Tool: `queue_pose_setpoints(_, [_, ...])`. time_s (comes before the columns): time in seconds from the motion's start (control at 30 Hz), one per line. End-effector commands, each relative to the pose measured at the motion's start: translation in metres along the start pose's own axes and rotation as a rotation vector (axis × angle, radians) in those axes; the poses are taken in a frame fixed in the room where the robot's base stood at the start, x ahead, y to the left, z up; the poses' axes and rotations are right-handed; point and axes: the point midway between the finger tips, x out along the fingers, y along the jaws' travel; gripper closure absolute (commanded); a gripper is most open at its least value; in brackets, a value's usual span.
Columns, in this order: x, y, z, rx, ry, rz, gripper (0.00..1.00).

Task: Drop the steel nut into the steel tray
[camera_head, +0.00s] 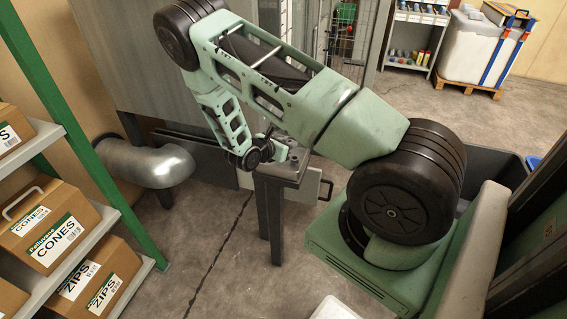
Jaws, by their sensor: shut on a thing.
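My gripper (287,158) is at the end of my green arm, low over the top of a small dark grey metal stand (270,220) in the middle of the view. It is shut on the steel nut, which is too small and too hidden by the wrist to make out. I cannot tell a steel tray apart from the grey top of the stand.
A shelf with cardboard boxes (56,228) stands at the left. A dark bin (508,168) is at the right.

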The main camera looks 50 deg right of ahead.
Motion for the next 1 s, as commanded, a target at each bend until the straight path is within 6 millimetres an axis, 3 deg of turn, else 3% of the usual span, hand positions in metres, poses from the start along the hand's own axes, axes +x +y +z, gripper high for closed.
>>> queue_pose_setpoints(0.13, [0.006, 0.0, -0.015, -0.001, 0.0, 0.0, 0.99])
queue_pose_setpoints(0.47, [0.007, 0.0, -0.017, -0.001, 0.0, 0.0, 0.99])
queue_pose_setpoints(0.5, [0.007, 0.0, -0.017, -0.001, 0.0, 0.001, 0.64])
queue_pose_setpoints(0.57, [0.007, 0.0, -0.017, -0.001, 0.0, 0.0, 0.5])
queue_pose_setpoints(0.87, [0.005, 0.0, -0.017, -0.001, 0.0, 0.001, 0.5])
queue_pose_setpoints(1.0, [-0.007, 0.001, -0.017, 0.0, 0.001, 0.003, 0.5])
